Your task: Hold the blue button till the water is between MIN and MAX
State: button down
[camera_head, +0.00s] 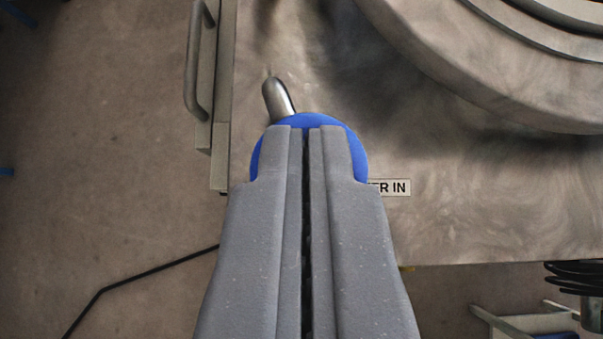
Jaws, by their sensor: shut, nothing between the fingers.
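The blue button (354,152) is round and sits on a metal panel, in the middle of the view. My gripper (307,130) is shut and empty, and its fingertips lie over the button, hiding most of it. Only the button's upper rim and sides show. I cannot tell whether the fingertips touch or press it. A label (394,187) just right of the button reads "ER IN"; its left part is hidden by my gripper. The water and the MIN and MAX marks are not in view.
A metal spout or lever (278,98) sticks up just above the button. A large round metal rim (480,75) fills the upper right. A handle (197,65) runs along the panel's left edge. Brown floor (90,150) with a black cable (140,273) lies at left.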

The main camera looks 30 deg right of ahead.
jog(key=shift+s+f+p, duration=0.1)
jog(key=shift+f+p, duration=0.25)
jog(key=shift+f, duration=0.55)
jog(key=shift+s+f, duration=0.3)
jog(key=shift+f, duration=0.25)
dwell(2.6)
jog(key=shift+r, duration=0.1)
jog(key=s+a+r+p, duration=0.1)
jog(key=s+a+r, duration=0.1)
jog(key=r, duration=0.4)
jog(key=s+a+r+p, duration=0.2)
jog(key=s+r, duration=0.1)
jog(key=r, duration=0.3)
jog(key=shift+r, duration=0.1)
dwell(0.8)
